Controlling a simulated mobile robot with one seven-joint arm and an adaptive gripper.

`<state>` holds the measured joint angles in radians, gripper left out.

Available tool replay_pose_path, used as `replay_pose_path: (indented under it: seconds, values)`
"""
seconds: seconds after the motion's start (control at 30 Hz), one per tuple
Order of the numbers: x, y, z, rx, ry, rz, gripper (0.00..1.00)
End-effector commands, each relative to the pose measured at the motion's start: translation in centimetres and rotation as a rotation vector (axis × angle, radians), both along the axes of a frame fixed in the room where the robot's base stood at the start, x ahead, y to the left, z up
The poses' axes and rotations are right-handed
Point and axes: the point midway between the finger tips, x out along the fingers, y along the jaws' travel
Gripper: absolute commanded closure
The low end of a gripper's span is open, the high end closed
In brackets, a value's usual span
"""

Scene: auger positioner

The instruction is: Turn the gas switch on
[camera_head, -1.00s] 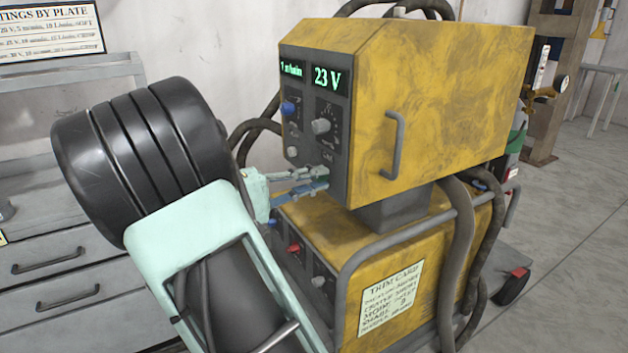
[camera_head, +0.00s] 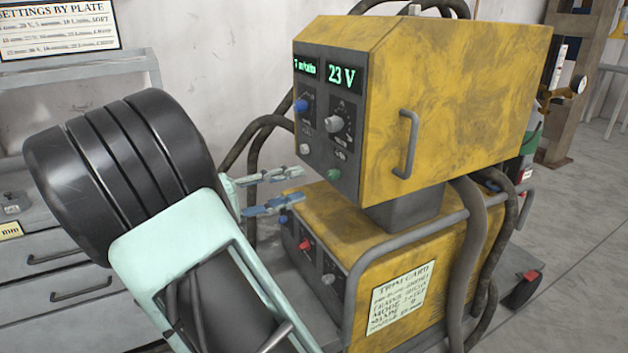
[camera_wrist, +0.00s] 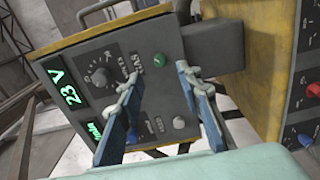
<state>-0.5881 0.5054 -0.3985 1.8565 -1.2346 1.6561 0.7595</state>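The yellow welding machine (camera_head: 455,105) has a dark front panel with a 23 V display. A small round green control (camera_head: 334,174) sits low on that panel, next to a label that appears to read GAS in the wrist view, where the control (camera_wrist: 159,59) is fully visible. Whether it is on or off cannot be told. My gripper (camera_head: 298,186) is left of the panel, its fingers apart and empty. In the wrist view my gripper (camera_wrist: 158,74) has the green control just beyond and between its fingertips, without visible contact.
A grey knob (camera_head: 336,124), a blue knob (camera_head: 301,105) and a white button (camera_head: 304,149) share the panel. A lower yellow unit (camera_head: 400,265) carries a red knob (camera_head: 305,244). Dark hoses (camera_head: 462,260) and a grey handle (camera_head: 407,145) stand out from the machine.

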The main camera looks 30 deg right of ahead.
Motion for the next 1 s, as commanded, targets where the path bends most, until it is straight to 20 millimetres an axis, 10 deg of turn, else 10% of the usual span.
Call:
replay_pose_path:
  seconds: [0.3,1.0]
  values:
    - [0.2,3.8,0.0,0.000,0.001,0.001,0.67]
    - [0.1,3.2,-1.5,0.132,-0.074,0.005,0.67]
